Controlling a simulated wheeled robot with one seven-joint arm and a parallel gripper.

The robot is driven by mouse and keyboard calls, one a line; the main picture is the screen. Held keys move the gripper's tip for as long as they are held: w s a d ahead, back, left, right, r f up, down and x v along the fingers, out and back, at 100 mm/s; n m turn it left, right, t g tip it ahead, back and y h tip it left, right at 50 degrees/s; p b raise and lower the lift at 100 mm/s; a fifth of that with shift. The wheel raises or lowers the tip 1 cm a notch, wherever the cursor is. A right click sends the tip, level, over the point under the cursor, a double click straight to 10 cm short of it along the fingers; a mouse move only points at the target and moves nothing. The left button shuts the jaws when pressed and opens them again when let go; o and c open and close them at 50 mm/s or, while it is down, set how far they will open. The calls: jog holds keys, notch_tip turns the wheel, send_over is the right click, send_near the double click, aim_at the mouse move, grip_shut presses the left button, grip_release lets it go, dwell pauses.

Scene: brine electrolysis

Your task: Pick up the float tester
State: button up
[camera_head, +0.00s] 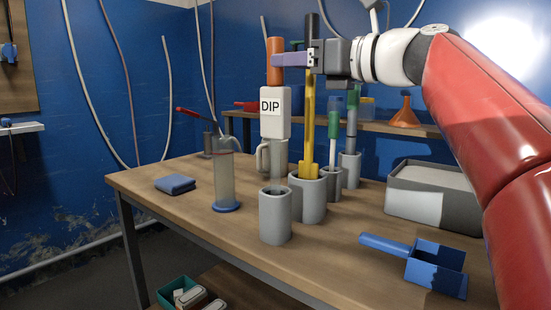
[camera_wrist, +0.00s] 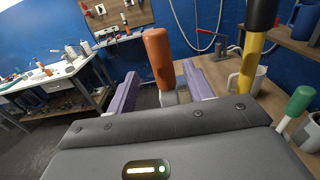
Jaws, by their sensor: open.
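A tool with an orange handle (camera_head: 275,47) and a white block marked DIP (camera_head: 276,112), which looks like the float tester, stands upright among the grey holders on the table. Its lower end is hidden. My gripper (camera_head: 291,60) has purple fingers and is level with the orange handle. In the wrist view the handle (camera_wrist: 158,58) stands between the two open fingers (camera_wrist: 160,88), with a visible gap on either side. The fingers are not closed on it.
A yellow tool with a black handle (camera_head: 307,125) stands close to the right in a grey holder (camera_head: 307,200).

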aim_at(275, 86)
jog(key=x, duration=0.5)
jog(key=shift+w+f, duration=0.1)
jog(key=shift+f, duration=0.1)
jog(key=shift+d, duration=0.1)
grip_shut()
